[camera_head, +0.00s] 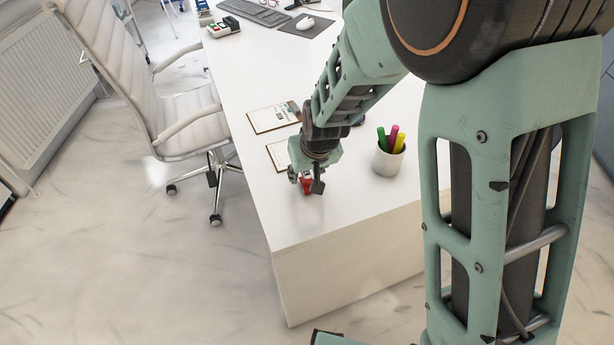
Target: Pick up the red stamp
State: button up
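The red stamp (306,186) is a small red object on the white desk (297,226), near the desk's front left edge. My gripper (307,188) points down at the stamp, and its fingers stand around or just in front of it. The fingers and wrist cover part of the stamp. From this view I cannot tell whether the fingers touch it or how far apart they are.
A white cup with colored markers (387,160) stands right of my gripper. Two clipboards (262,122) lie behind it, the nearer partly hidden by my arm. A white chair (175,112) stands left of the desk. A keyboard (257,12) and mouse (305,23) lie at the far end.

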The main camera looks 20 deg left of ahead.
grip_shut()
jog(key=shift+r, duration=0.2)
dwell(0.3)
jog(key=shift+r+p, duration=0.6)
notch_tip(320, 180, up, 2)
jog(key=shift+r+p, duration=0.1)
jog(key=shift+p, duration=0.75)
jog(key=s+d+r+p, duration=0.5)
jog(key=s+d+r, duration=0.4)
jog(key=s, duration=0.1)
jog(key=shift+s+r, duration=0.25)
jog(key=shift+s, duration=0.1)
